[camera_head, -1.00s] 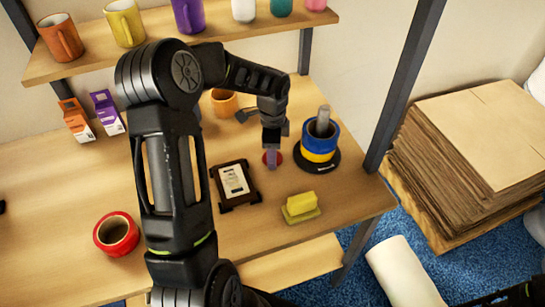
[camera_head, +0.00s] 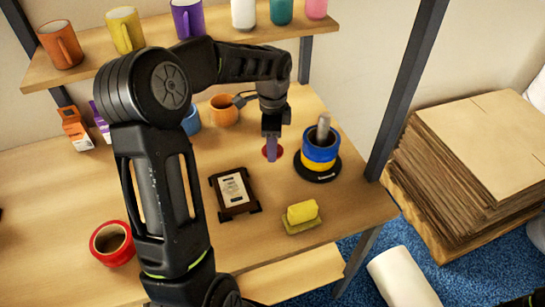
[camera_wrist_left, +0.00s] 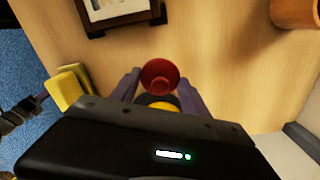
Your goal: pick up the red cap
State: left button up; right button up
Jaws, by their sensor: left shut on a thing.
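The red cap (camera_head: 265,153) is a small round red piece at the fingertips of my left gripper (camera_head: 272,150), over the table behind the dark frame. In the left wrist view the red cap (camera_wrist_left: 160,76) sits between the two fingers, its round hollow side facing the camera. My left gripper (camera_wrist_left: 160,88) is shut on it. The cap looks slightly above the tabletop, but the gap is hard to judge.
A blue and yellow tape stack (camera_head: 320,155) on a black base stands close to the right. A dark frame (camera_head: 234,192), a yellow sponge-like block (camera_head: 302,214), a red tape roll (camera_head: 112,243) and an orange mug (camera_head: 224,110) are around. A mug shelf (camera_head: 160,55) is behind.

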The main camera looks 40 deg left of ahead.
pick_arm(q)
notch_tip(320, 180, up, 3)
pick_arm(e)
jog(key=shift+f, duration=0.2)
pick_arm(q)
jog(key=shift+r, duration=0.1)
dwell(0.4)
